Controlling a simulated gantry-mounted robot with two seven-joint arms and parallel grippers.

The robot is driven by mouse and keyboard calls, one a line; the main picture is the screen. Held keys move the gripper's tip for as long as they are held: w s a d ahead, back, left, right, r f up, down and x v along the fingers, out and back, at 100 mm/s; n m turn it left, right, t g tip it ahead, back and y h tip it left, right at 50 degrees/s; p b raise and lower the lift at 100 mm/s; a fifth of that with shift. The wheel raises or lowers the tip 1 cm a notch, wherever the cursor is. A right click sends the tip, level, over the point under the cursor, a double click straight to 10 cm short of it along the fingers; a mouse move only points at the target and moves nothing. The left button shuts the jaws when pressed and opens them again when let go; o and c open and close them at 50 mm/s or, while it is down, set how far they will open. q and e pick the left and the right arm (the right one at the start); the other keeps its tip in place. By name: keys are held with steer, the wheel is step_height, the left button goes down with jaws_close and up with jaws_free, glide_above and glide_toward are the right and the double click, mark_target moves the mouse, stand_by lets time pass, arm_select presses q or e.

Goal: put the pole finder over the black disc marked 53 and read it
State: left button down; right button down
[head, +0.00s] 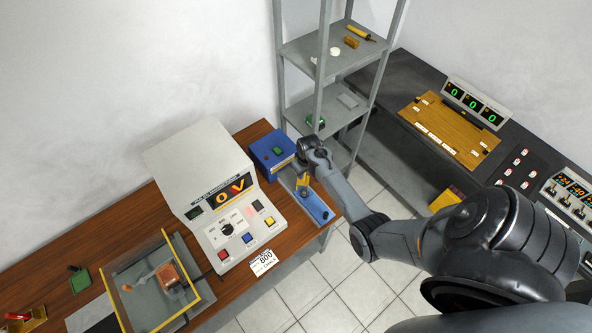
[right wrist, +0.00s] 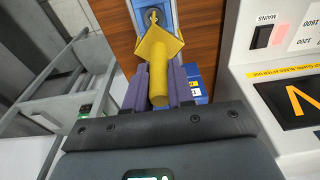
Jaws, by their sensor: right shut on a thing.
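My right gripper (head: 303,175) is shut on a yellow piece (right wrist: 160,50) with a round handle and a square plate. The piece also shows in the head view (head: 303,186), over a blue and grey fixture (head: 318,208) at the right end of the wooden bench. In the right wrist view a round fitting (right wrist: 154,17) shows just beyond the square plate; I cannot tell whether they touch. I cannot tell whether the yellow piece is the pole finder. No disc marked 53 can be read. My left gripper is not in view.
A white pulse magnetiser (head: 195,165) stands left of the fixture, with a blue box (head: 270,153) behind. A yellow-framed clear guard (head: 155,285) and a green block (head: 79,280) are farther left. Grey shelves (head: 315,45) stand behind. A dark counter (head: 415,75) is at right.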

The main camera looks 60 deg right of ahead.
steer(key=shift+s+d, duration=0.3)
steer(key=shift+d, duration=0.05)
steer(key=shift+f, duration=0.1)
steer(key=shift+p, duration=0.35)
steer(key=shift+f+b, duration=1.1)
steer(key=shift+f, duration=0.35)
steer(key=shift+f+b, duration=0.8)
steer(key=shift+f, duration=0.45)
